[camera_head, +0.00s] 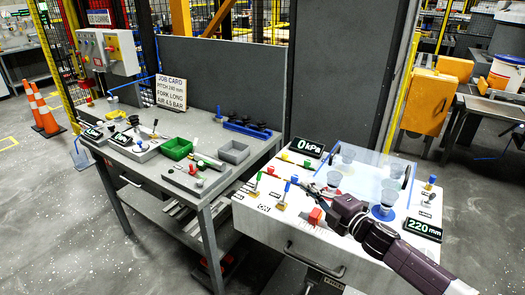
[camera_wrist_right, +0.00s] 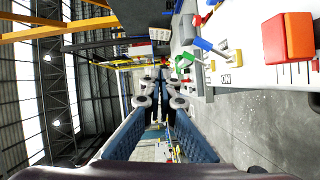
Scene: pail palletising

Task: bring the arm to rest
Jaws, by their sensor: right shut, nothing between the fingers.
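My right arm comes in from the lower right in the head view, over a white control panel (camera_head: 300,228). Its gripper (camera_head: 308,187) is shut and empty, beside the levers near the panel's middle. In the right wrist view the two dark blue fingers (camera_wrist_right: 163,88) reach forward with nothing between them. A red block (camera_head: 315,216) sits on the panel just below the gripper; it also shows large at the upper right of the wrist view (camera_wrist_right: 288,38). A blue-tipped lever (camera_head: 285,190) stands to the left of the gripper. My left gripper is not in view.
A clear-lidded tray (camera_head: 365,172) with several cups lies behind the arm. Displays read 0 kPa (camera_head: 307,147) and 220 mm (camera_head: 422,229). A grey bench (camera_head: 205,190) with a green bin (camera_head: 176,148) stands to the left. Open floor lies at the lower left.

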